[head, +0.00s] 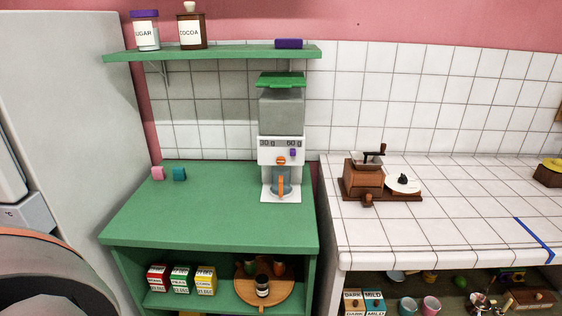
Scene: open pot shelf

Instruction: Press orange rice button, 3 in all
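The rice dispenser (265,155) stands on the green counter, against the tiled wall. It has a green lid, a grey hopper and a white front with labels "30 g" and "60 g". The orange button (281,160) is on the front, around the middle, below the labels. A smaller purple button (292,153) is to its upper right. A blue-grey cup (281,178) with an orange handle stands at the dispenser's base, below the orange button. Neither of my grippers is in view.
A green shelf (225,54) with jars hangs above. A wooden grinder (364,180) stands on the white tiled counter (440,225) to the right.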

